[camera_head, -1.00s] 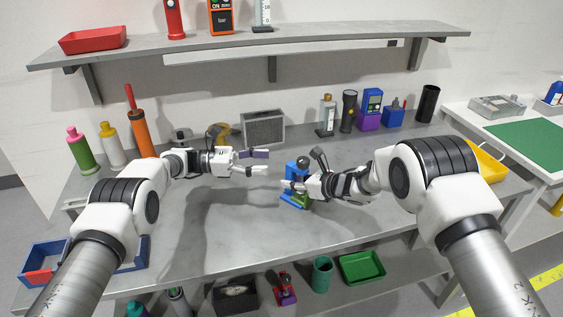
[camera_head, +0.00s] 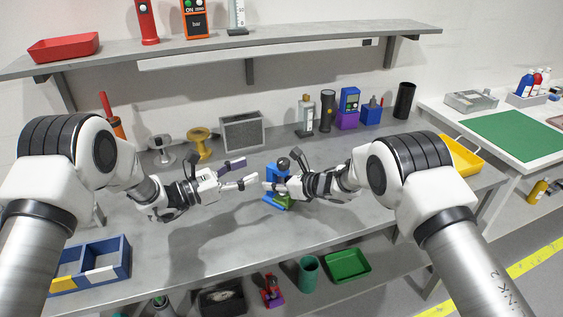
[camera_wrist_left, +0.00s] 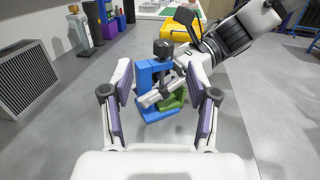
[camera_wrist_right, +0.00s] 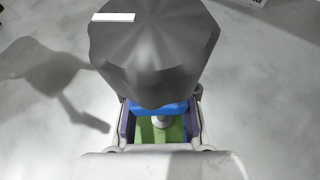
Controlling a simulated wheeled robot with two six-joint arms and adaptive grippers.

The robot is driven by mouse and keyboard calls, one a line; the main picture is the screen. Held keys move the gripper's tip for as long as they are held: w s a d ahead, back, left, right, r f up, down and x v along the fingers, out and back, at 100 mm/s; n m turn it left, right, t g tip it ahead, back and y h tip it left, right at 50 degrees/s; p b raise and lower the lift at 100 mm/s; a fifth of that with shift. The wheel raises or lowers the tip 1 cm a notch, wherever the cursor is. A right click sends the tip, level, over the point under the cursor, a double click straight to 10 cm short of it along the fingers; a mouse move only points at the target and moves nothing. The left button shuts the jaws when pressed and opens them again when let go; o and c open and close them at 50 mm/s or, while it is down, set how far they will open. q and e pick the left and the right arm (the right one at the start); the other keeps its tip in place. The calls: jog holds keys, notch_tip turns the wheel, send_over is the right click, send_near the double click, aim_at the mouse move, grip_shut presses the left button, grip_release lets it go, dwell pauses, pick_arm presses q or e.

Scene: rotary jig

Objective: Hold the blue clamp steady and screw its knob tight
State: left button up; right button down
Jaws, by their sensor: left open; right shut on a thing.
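The blue clamp (camera_head: 272,171) stands upright on the grey bench; it also shows in the left wrist view (camera_wrist_left: 143,76). Its dark faceted knob (camera_head: 283,163) is on top and fills the upper middle of the right wrist view (camera_wrist_right: 155,50). A green part (camera_wrist_left: 172,101) sits in the clamp, below the screw. My right gripper (camera_head: 271,186) comes from the right and is shut on the clamp's body, below the knob. My left gripper (camera_head: 246,171) is open and empty just left of the clamp, its fingers pointing at it without touching.
A grey vented box (camera_head: 243,132), a yellow spool-like object (camera_head: 200,143) and several bottles and small devices line the back of the bench. A blue divided tray (camera_head: 122,262) is at front left. A yellow bin (camera_head: 457,157) is at the right. Bench around the clamp is clear.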

aim_at(283, 160)
pick_arm(q)
jog(key=shift+n+t+y, duration=0.4)
jog(key=shift+y, duration=0.2)
jog(key=x, duration=0.7)
jog(key=s+x, duration=0.1)
jog(key=x, duration=0.3)
jog(key=shift+s+d+f, duration=0.15)
jog(key=shift+d+f, duration=0.15)
jog(key=shift+d, duration=0.05)
grip_shut()
